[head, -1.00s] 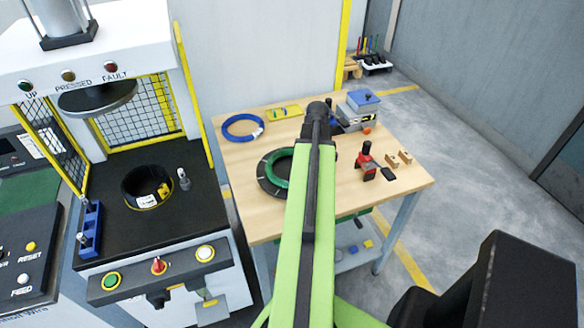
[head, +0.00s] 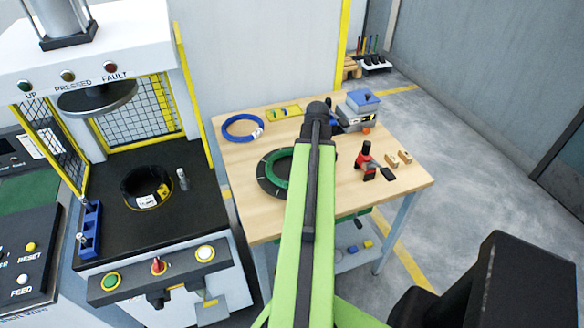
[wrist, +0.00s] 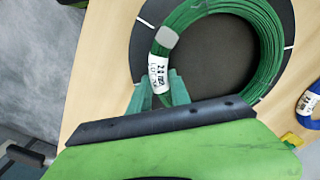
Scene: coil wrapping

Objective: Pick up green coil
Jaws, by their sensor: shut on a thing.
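The green coil (wrist: 262,45) lies on a dark round base (wrist: 287,20) on the wooden table, with a white label (wrist: 158,72) on its side. It also shows in the head view (head: 272,170), partly hidden behind my green arm. My gripper (wrist: 158,90) is at the labelled side of the coil, its greenish fingers shut on the coil's ring just beside the label. In the head view my fingertips are hidden behind the arm. The coil still sits at the base, and I cannot tell any gap under it.
A blue coil (head: 242,127) lies at the table's back left. A red and black tool (head: 367,160), wooden blocks (head: 400,157) and a blue-topped box (head: 362,100) stand on the right. The press (head: 148,215) with a black coil stands left of the table (head: 400,190).

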